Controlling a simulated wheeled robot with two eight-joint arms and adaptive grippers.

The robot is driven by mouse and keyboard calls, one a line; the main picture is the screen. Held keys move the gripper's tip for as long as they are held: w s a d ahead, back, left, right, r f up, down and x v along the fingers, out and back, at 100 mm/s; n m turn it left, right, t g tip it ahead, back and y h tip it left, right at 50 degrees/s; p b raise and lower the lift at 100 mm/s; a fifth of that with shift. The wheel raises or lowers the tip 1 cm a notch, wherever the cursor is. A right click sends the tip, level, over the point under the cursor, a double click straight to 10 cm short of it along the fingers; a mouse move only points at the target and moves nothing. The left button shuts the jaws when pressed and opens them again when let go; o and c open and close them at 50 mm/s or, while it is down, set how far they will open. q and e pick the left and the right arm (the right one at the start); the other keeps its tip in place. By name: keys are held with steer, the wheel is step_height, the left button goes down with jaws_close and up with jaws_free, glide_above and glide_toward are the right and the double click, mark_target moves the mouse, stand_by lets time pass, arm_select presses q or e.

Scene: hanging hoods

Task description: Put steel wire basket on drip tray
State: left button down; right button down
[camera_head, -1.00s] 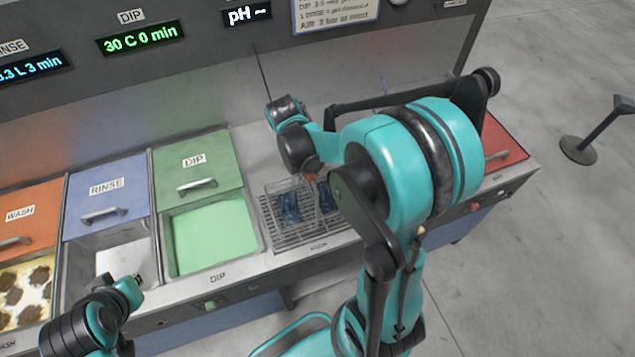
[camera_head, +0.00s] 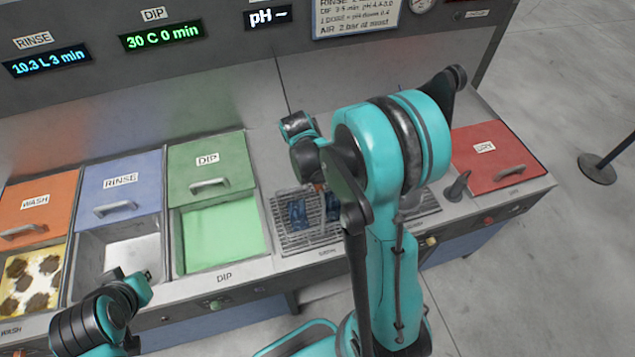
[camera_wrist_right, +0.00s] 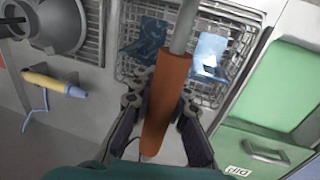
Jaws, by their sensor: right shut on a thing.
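The steel wire basket (camera_wrist_right: 240,55) holds blue pieces and has an orange-brown handle (camera_wrist_right: 165,105). My right gripper (camera_wrist_right: 160,102) is shut on that handle. In the head view the basket (camera_head: 290,222) is over the drip tray (camera_head: 287,245), a grate right of the green DIP tank. Its wires blend with the grate, so I cannot tell whether it touches. The right fingers are mostly hidden by my arm in the head view. My left gripper (camera_head: 147,280) is at lower left, away from the basket; its jaws are unclear.
The open DIP tank (camera_head: 220,235) holds green liquid, with its lid behind. RINSE (camera_head: 120,250) and WASH (camera_head: 30,280) tanks stand further left. A red DRY lid (camera_head: 492,158) is at right. A grey cup-like nozzle (camera_wrist_right: 60,25) and yellow-handled tool (camera_wrist_right: 52,84) are beside the tray.

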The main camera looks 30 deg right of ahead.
steer(key=c, duration=1.5)
jaws_free()
steer(key=shift+f, duration=0.1)
step_height(320, 180, up, 12)
steer(key=a+p, duration=0.2)
steer(key=s+a+r+n+t, duration=0.1)
steer(key=s+a+t, duration=0.1)
steer(key=s+a, duration=0.1)
steer(key=s+a+r+n+t+y, duration=0.1)
steer(key=s+a+r+t, duration=0.1)
steer(key=s+a+t, duration=0.1)
steer(key=s+a+r+t+y, duration=0.1)
steer(key=s+a+r+t, duration=0.1)
steer(key=s+a, duration=0.1)
steer(key=shift+s+n+t, duration=0.3)
steer(key=shift+s+n, duration=0.1)
steer(key=shift+s, duration=0.35)
